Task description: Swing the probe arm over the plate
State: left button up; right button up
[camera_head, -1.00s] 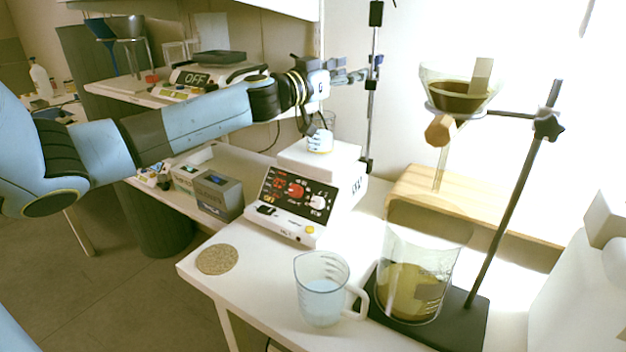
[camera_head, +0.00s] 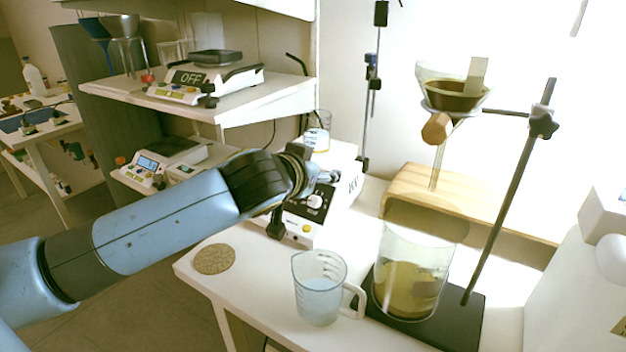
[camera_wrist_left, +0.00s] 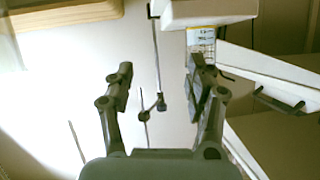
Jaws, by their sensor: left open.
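The hot plate (camera_head: 344,158) stands on the white bench, its dark control panel (camera_head: 316,203) partly hidden by my left arm. A small beaker (camera_head: 318,140) is on its top. Behind it rises a thin vertical rod (camera_head: 377,45) with a dark clamp (camera_head: 372,72). I cannot clearly make out the probe arm in the head view. The left wrist view seems upside down and shows a thin rod with a dark clamp (camera_wrist_left: 160,103). My left gripper (camera_head: 300,203) is in front of the panel; in the wrist view (camera_wrist_left: 162,78) its fingers are open and empty. My right gripper is out of view.
A handled measuring cup (camera_head: 320,290) and a large beaker (camera_head: 410,280) stand at the front, beside a slanted stand rod (camera_head: 512,190) holding a funnel (camera_head: 452,90). A cork mat (camera_head: 214,259) lies at the bench's left. A shelf (camera_head: 265,99) with a balance (camera_head: 205,82) overhangs at left.

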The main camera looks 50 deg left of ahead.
pick_arm(q)
jog(key=shift+s+d+f+g, duration=0.25)
jog(key=shift+s+f, duration=0.1)
jog(key=shift+s, duration=0.15)
jog(key=shift+s+d+f+g, duration=0.15)
jog(key=shift+s+d+f, duration=0.15)
jog(key=shift+s, duration=0.15)
